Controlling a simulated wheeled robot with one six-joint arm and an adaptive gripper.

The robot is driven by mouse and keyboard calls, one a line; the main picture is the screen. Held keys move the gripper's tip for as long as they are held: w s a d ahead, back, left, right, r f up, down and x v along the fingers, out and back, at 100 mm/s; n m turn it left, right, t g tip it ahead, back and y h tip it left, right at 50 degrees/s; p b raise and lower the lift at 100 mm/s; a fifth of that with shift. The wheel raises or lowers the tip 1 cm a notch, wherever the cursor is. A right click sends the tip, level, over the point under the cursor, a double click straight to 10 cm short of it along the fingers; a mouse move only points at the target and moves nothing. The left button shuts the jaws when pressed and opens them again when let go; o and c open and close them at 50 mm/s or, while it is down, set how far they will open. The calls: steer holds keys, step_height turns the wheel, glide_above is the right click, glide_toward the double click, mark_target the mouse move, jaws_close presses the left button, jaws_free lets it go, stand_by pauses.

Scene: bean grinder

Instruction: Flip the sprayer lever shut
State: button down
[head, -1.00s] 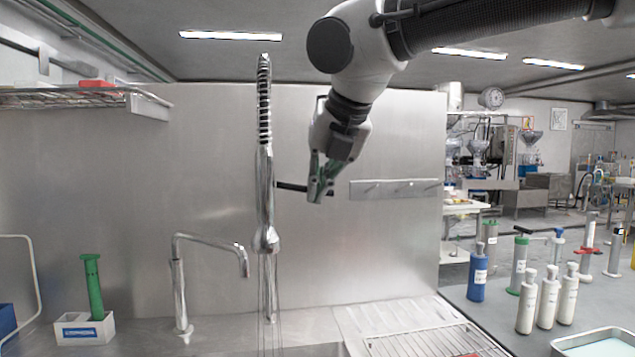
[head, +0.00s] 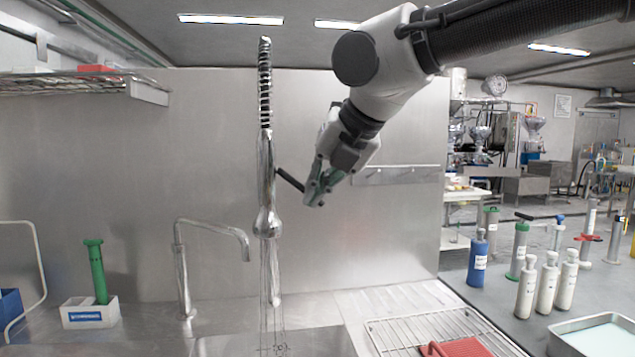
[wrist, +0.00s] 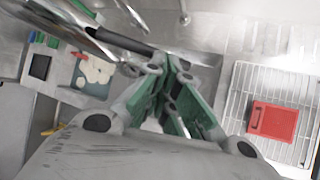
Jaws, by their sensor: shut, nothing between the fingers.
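The sprayer (head: 267,190) is a tall chrome column with a spring-like top, standing over the sink in the head view. Its black lever (head: 289,180) sticks out to the right and slopes down toward its tip. In the wrist view the lever (wrist: 120,39) is a dark bar running toward the fingers. My gripper (head: 314,196), with green fingers, is shut and empty at the lever's outer end. It looks in contact, but I cannot tell for sure. The fingers also show in the wrist view (wrist: 168,72). Thin clear vertical streaks show under the sprayer head.
A curved faucet (head: 180,262) stands left of the sprayer. A wire rack (head: 400,330) with a red object (head: 455,348) lies at front right. Several bottles stand on the right counter. A steel wall rail (head: 395,175) is behind my gripper.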

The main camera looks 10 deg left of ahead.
steer(key=shift+r, duration=0.15)
steer(key=shift+r, duration=0.7)
